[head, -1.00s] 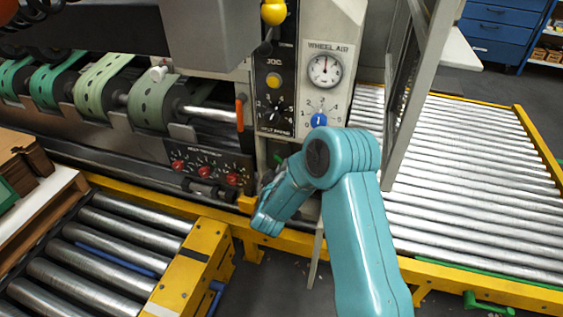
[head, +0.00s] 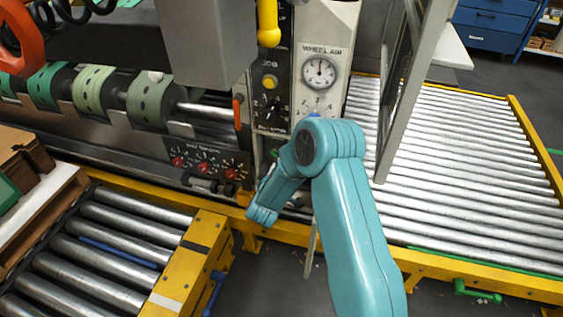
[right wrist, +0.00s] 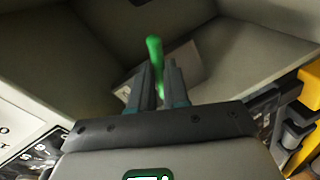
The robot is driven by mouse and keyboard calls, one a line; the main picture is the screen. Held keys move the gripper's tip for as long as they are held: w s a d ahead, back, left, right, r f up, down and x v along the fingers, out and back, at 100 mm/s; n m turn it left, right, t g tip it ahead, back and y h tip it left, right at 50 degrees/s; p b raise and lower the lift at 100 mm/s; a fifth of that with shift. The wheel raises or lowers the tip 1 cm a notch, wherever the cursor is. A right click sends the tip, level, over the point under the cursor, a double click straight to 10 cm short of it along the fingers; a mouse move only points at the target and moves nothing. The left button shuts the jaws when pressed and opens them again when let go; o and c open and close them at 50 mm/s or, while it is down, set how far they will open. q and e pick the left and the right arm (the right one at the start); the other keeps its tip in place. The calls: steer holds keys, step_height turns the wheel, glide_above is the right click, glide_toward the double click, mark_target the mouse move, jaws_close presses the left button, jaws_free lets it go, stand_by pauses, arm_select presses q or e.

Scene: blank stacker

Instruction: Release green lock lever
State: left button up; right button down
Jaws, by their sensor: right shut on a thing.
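The green lock lever (right wrist: 154,50) shows in the right wrist view as a short green rod standing up between the fingers. My right gripper (right wrist: 162,78) is shut on it, with one dark finger on each side and the rounded green tip sticking out beyond them. In the head view my right arm reaches in from the lower right to the front of the machine, below the wheel air gauge (head: 319,73). My arm hides the fingers and most of the lever's place there. My left gripper is not in view.
Left of my arm is a control panel with red knobs (head: 204,167). A yellow-framed roller conveyor (head: 125,226) stands at the lower left and a wider one (head: 465,170) at the right. A grey upright frame (head: 405,100) stands close to my right arm.

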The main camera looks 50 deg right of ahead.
steer(key=c, duration=1.1)
jaws_free()
steer(key=p+v, duration=0.2)
steer(key=v, duration=1.4)
steer(key=shift+s+a+r, duration=0.1)
steer(key=shift+s, duration=0.1)
